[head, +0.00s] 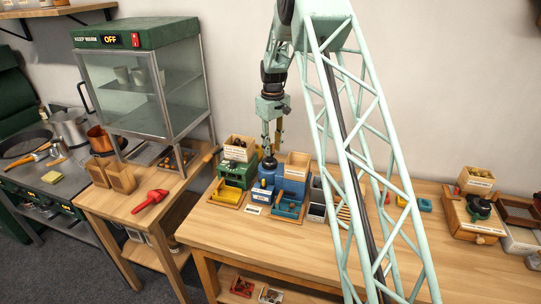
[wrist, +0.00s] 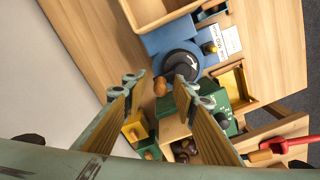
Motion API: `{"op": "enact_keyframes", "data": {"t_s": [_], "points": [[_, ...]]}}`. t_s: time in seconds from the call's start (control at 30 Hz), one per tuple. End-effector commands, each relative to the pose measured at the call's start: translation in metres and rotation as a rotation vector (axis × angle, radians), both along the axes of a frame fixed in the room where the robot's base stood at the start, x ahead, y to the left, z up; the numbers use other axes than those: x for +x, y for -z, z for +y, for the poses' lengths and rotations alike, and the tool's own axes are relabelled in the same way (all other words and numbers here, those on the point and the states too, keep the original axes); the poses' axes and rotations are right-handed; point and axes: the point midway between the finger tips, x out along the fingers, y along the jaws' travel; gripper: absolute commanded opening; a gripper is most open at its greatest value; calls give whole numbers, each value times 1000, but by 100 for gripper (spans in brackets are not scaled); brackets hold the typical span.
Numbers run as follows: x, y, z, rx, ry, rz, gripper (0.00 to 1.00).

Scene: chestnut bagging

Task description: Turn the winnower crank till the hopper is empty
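A blue machine (head: 291,187) stands on the wooden table; I take it as the winnower, but its label is too small to read. A plain wooden hopper (head: 297,166) sits on it; its inside is mostly hidden. A black crank disc (wrist: 180,66) with a round wooden knob (wrist: 160,87) is on the blue machine's left side. My gripper (head: 272,149) points down just above the crank. In the wrist view, my gripper (wrist: 160,84) is open, with its fingertips on either side of the knob and gaps showing between.
A green machine (head: 232,176) with a box of brown pieces (head: 240,148) stands close on the left. A yellow tray (head: 227,194) and a blue tray (head: 289,209) lie in front.

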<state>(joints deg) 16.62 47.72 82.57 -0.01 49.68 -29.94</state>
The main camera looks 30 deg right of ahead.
Motion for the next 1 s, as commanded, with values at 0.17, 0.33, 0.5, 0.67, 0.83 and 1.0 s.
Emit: {"op": "enact_keyframes", "data": {"t_s": [0.17,0.33,0.5,0.67,0.83,1.0], "points": [[0,0,0,0,0,0,26],[0,-7,0,0,0,0,26],[0,-17,0,0,0,0,26],[0,-26,0,1,0,1,26],[0,-37,0,0,0,0,26],[0,-47,0,0,0,-1,26]]}}
